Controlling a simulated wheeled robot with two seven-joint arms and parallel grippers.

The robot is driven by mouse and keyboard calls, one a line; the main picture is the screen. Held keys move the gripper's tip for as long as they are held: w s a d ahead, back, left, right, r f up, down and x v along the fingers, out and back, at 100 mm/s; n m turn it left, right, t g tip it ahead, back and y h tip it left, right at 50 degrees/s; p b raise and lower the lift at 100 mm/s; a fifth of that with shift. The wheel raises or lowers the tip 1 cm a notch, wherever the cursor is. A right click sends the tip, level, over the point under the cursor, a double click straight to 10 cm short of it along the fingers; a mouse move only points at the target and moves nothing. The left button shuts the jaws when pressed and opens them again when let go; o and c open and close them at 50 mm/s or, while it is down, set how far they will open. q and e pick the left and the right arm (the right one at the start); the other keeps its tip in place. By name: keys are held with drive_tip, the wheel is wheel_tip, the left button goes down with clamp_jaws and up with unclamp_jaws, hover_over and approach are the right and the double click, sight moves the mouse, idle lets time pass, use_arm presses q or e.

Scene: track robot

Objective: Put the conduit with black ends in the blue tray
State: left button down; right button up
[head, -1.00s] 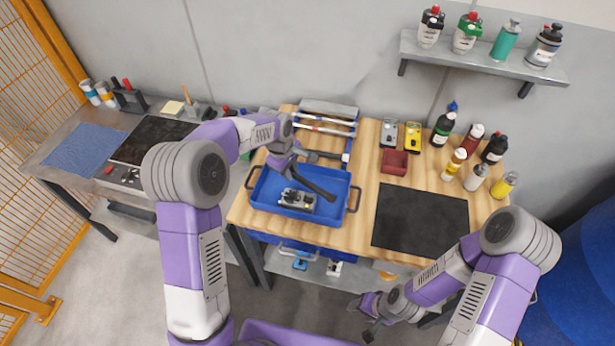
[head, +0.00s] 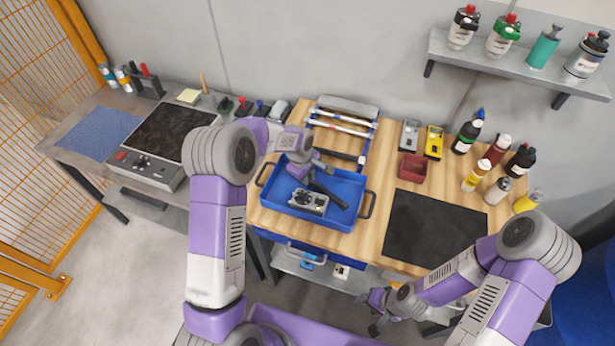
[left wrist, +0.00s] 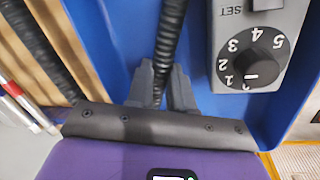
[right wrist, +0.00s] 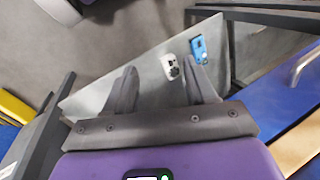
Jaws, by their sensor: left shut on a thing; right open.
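The blue tray (head: 335,222) stands on the wooden bench, and its side also fills much of the left wrist view (left wrist: 110,30). My left gripper (head: 312,183) is over the inside of the tray. It is shut on a black corrugated conduit (left wrist: 170,35), which passes between its fingers (left wrist: 160,85). In the head view this conduit (head: 330,195) slants down to the right within the tray's outline. Its ends are not clear, and I cannot tell whether it touches the tray floor. My right gripper (head: 376,312) is open and empty in front of the bench; its fingers (right wrist: 160,70) are apart.
A grey device with a dial (head: 308,202) lies in the tray, close beside the conduit (left wrist: 255,60). A rack (head: 368,140) with light conduits and a dark one stands behind the tray. A red bin (head: 412,168), a black mat (head: 435,228) and several bottles are right of it.

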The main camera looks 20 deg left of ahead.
use_arm(q)
drive_tip(key=shift+f, duration=0.2)
drive_tip(key=c, duration=1.3)
unclamp_jaws()
drive_tip(key=shift+r, duration=0.1)
drive_tip(key=shift+r, duration=0.35)
drive_tip(key=r, duration=0.3)
drive_tip(key=s+r+p, duration=0.1)
drive_tip(key=r, duration=0.3)
drive_tip(key=s+a+r, duration=0.1)
drive_tip(key=r, duration=0.3)
drive_tip(key=shift+r, duration=0.15)
